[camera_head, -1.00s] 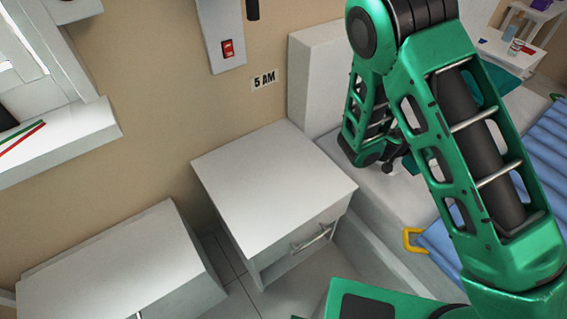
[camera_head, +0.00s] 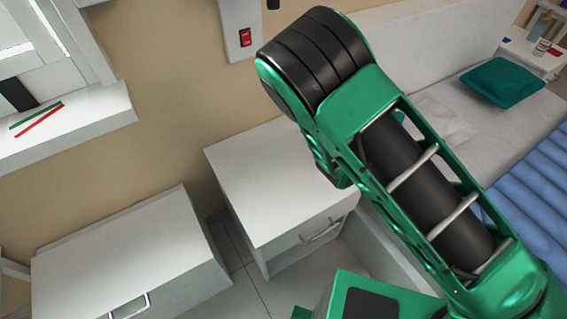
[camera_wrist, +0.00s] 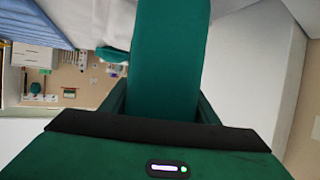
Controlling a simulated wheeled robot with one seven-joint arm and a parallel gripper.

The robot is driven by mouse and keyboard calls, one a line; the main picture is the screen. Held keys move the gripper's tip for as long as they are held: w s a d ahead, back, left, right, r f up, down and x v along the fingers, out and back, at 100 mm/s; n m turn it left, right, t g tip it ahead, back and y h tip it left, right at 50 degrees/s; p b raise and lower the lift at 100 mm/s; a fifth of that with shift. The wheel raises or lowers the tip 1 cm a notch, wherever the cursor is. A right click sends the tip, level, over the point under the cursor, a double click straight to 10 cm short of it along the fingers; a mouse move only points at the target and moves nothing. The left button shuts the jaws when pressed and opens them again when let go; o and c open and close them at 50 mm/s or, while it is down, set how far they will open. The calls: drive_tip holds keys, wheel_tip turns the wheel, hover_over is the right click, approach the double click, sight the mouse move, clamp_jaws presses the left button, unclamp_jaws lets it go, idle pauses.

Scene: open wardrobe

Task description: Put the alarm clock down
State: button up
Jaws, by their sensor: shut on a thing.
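My gripper (camera_wrist: 163,105) shows in the wrist view as a dark green body with a black edge strip and a small lit indicator. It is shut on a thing. A broad plain green shape runs from it to the top of the picture; I cannot tell whether that is part of the gripper or what it holds. The alarm clock's face cannot be made out in any view. In the head view, my green arm hides the gripper and part of the white nightstand (camera_head: 255,180), whose visible top is bare.
A white cabinet (camera_head: 130,260) stands left of the nightstand, with a floor gap between. The bed with a blue striped cover (camera_head: 530,185) and teal pillow (camera_head: 503,82) is at right. A window sill (camera_head: 90,125) holds red and green sticks. A red switch (camera_head: 245,38) is on the wall.

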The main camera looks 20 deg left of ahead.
drive_tip(key=s+a+n+y, duration=0.4)
drive_tip(key=a, duration=0.6)
drive_tip(key=s+a+n+y, duration=0.3)
drive_tip(key=a+y, duration=0.1)
drive_tip(key=a, duration=0.7)
drive_tip(key=s+a+r+n+g+y, duration=0.2)
drive_tip(key=s+a+n+y, duration=0.1)
drive_tip(key=s+a, duration=0.45)
drive_tip(key=s+a+r+n+g+y, duration=0.2)
drive_tip(key=s+a+r+n+y, duration=0.1)
drive_tip(key=s+a, duration=0.5)
drive_tip(key=w+d+f, duration=0.7)
drive_tip(key=w+f, duration=0.2)
drive_tip(key=f, duration=0.2)
drive_tip(key=shift+w+d+f, duration=0.15)
drive_tip(key=shift+w+d, duration=0.05)
drive_tip(key=shift+f, duration=0.1)
drive_tip(key=o, duration=1.7)
drive_tip(key=shift+c, duration=0.2)
